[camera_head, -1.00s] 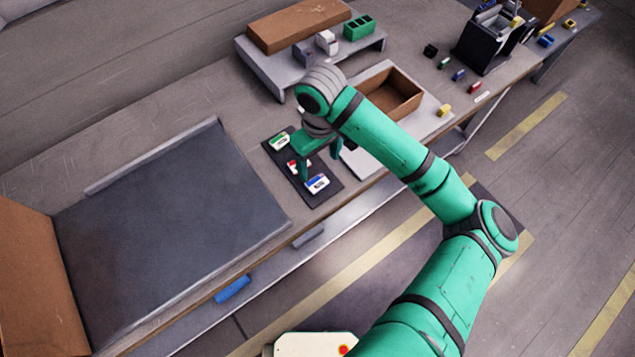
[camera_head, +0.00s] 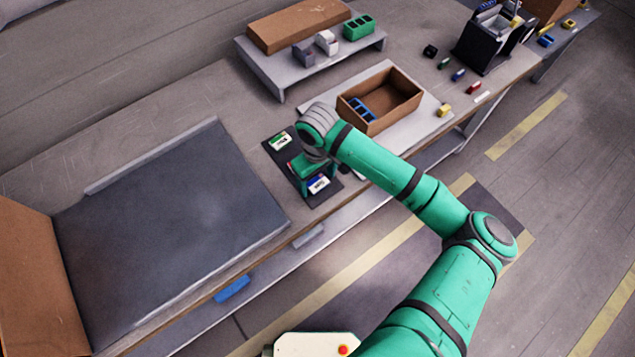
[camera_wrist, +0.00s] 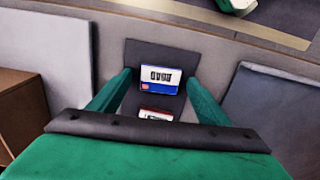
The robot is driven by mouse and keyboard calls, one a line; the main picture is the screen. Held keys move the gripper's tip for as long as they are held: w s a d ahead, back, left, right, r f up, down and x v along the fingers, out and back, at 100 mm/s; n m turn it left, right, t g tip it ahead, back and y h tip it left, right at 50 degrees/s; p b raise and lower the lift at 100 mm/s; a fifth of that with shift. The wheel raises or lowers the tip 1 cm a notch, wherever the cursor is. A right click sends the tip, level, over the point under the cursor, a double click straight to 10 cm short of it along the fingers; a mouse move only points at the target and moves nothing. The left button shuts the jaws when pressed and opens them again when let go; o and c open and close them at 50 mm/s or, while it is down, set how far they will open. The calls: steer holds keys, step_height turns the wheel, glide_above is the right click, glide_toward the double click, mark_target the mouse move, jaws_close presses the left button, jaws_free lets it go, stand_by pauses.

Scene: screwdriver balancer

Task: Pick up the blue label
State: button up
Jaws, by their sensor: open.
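The blue label (camera_head: 319,184) is a small white card with a blue edge, lying at the front end of a dark mat (camera_head: 322,200) on the bench. In the wrist view the blue label (camera_wrist: 160,79) lies on the mat (camera_wrist: 200,64), between and beyond my fingertips. My gripper (camera_head: 312,180) is open and empty, above the mat, with its fingers (camera_wrist: 160,82) on either side of the label in the wrist view. I cannot tell its exact height. A red label (camera_wrist: 156,114) is nearer my palm, partly hidden. A green label (camera_head: 280,141) lies at the mat's back end.
A large dark panel (camera_head: 170,220) lies left of the mat. An open brown box (camera_head: 405,105) holding a blue part (camera_head: 361,108) stands to the right. A grey shelf (camera_head: 290,70) with a green bin (camera_head: 358,27) stands behind.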

steer(key=c, duration=1.3)
steer(key=shift+o, duration=0.2)
